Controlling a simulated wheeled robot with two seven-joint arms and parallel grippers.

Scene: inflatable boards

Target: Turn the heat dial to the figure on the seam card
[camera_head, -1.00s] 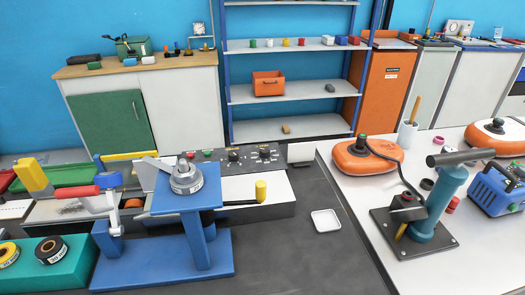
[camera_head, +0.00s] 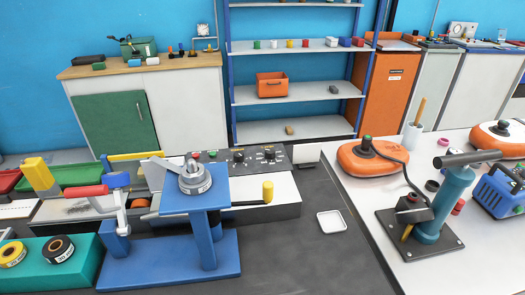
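A dark control panel (camera_head: 254,155) lies along the back of the grey bench. It carries two black dials, a left one (camera_head: 238,157) and a right one (camera_head: 269,154), with a red and a green button to their left. Which one is the heat dial, and where the dials point, is too small to tell. A white card or plate (camera_head: 306,153) stands at the panel's right end; no figure on it is legible, and I cannot tell whether it is the seam card. Neither of my grippers is in view.
A blue stand (camera_head: 204,240) with a round metal head rises in front of the panel. A yellow-handled lever (camera_head: 267,192) sticks out beside it. A white dish (camera_head: 331,221) lies on otherwise clear bench.

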